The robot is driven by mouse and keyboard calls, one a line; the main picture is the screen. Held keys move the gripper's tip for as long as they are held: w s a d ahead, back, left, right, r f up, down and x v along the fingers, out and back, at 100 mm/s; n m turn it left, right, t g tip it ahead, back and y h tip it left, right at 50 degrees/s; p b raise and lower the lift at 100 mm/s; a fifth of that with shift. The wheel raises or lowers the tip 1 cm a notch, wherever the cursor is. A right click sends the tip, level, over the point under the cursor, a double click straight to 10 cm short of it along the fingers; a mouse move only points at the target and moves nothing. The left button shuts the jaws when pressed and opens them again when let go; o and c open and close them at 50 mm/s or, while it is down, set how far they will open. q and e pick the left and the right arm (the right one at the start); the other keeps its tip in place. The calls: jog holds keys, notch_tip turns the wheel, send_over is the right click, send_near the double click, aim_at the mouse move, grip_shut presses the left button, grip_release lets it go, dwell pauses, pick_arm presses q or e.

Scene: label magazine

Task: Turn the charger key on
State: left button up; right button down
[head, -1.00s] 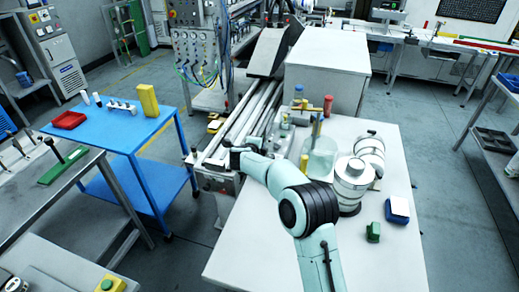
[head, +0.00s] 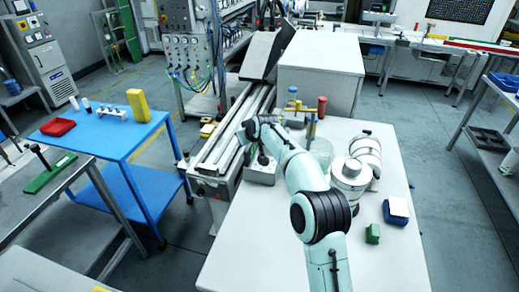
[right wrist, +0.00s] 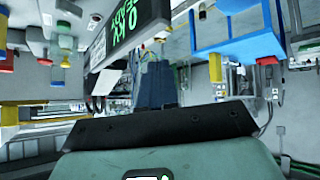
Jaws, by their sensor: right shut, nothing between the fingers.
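My right arm reaches from the front across the white table, and its gripper (head: 242,133) is over the rail edge, partly hidden by the wrist. In the right wrist view the fingers (right wrist: 156,86) are together with nothing between them. A small grey box (head: 262,173) with a dark upright part (head: 262,156) on it sits on the table just below my wrist. I cannot tell whether that part is the charger key. No key is clearly readable in either view. My left gripper is not in view.
A white canister (head: 350,182), a blue-and-white box (head: 396,211) and a green block (head: 372,234) stand on the white table (head: 240,255). Metal rails (head: 228,138) run along its left side. A blue table (head: 95,140) stands further left. A green-lettered display (right wrist: 125,30) shows in the wrist view.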

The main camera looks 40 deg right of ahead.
jog(key=s+d+n+g+h, duration=0.1)
jog(key=d, duration=0.1)
jog(key=s+d+g, duration=0.1)
jog(key=s+d, duration=0.1)
jog(key=s+d+f+n+g+h, duration=0.1)
jog(key=s+d, duration=0.1)
jog(key=shift+s+d+n+h, duration=0.1)
jog(key=shift+d+n+h, duration=0.05)
jog(key=shift+n+h, duration=0.15)
jog(key=p+x, duration=0.1)
jog(key=x, duration=0.7)
jog(key=shift+w+d+f+p, duration=0.1)
jog(key=shift+w+f+p, duration=0.2)
jog(key=shift+p, duration=0.1)
jog(key=shift+w+d+f, duration=0.15)
jog(key=shift+w+f, duration=0.05)
jog(key=shift+f, duration=0.3)
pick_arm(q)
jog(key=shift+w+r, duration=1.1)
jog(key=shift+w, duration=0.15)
pick_arm(e)
jog(key=shift+s, duration=0.1)
